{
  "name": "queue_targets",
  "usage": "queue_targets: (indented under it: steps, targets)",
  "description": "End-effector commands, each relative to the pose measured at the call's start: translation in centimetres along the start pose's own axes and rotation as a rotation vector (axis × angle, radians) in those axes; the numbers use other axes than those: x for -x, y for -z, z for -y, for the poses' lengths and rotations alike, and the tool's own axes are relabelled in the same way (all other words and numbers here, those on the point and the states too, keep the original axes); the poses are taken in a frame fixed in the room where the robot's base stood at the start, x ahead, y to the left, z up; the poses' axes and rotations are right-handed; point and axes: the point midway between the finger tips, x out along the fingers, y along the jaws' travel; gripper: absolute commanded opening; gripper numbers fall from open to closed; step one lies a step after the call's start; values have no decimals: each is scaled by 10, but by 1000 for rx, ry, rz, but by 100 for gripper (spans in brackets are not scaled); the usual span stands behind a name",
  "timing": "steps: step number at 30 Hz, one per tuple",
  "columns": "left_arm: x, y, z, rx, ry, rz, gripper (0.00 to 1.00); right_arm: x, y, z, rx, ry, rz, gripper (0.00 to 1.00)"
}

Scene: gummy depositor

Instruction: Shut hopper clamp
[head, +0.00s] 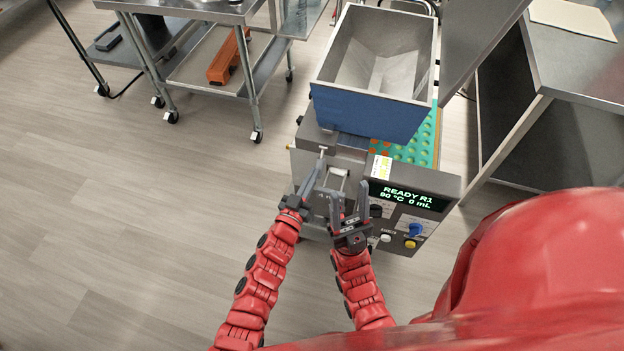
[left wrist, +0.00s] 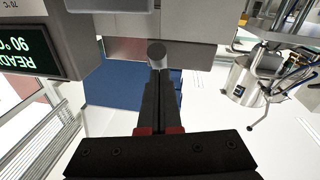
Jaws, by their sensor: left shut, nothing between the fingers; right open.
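The hopper (head: 368,113) is an open steel bin with a blue front, on top of the grey depositor (head: 418,195). A small pale T-shaped piece (head: 322,152), perhaps the clamp's handle, stands below the hopper's left front corner. My left gripper (head: 319,167) is shut and empty just in front of it. In the left wrist view a dark round knob (left wrist: 157,51) appears at the tips of my shut left fingers (left wrist: 158,82); I cannot tell if they touch. My right gripper (head: 350,192) is open and empty, close to the right of the left one. The clamp's latch is not clear.
The display (head: 408,196) reads READY R1, with knobs and buttons below it. A green mould tray (head: 426,146) lies under the hopper. A steel cart (head: 205,66) stands at the back left and a steel table (head: 578,62) at the right. The left floor is clear.

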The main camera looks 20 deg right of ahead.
Motion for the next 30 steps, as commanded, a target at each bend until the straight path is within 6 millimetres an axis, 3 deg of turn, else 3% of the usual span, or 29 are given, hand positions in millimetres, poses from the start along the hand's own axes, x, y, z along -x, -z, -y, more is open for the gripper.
queue_targets:
  steps: [11, 22, 30]
  targets:
    - [-2, -12, 2, -7, -7, -62, 0, 32, -5, 2, 0, 0, 0, 50]
    - [-11, -35, 8, -37, -35, -273, 0, 115, -20, 6, 0, 0, 0, 50]
    - [-21, -37, 8, -49, -49, -349, 0, 137, -23, 7, 0, 0, -1, 50]
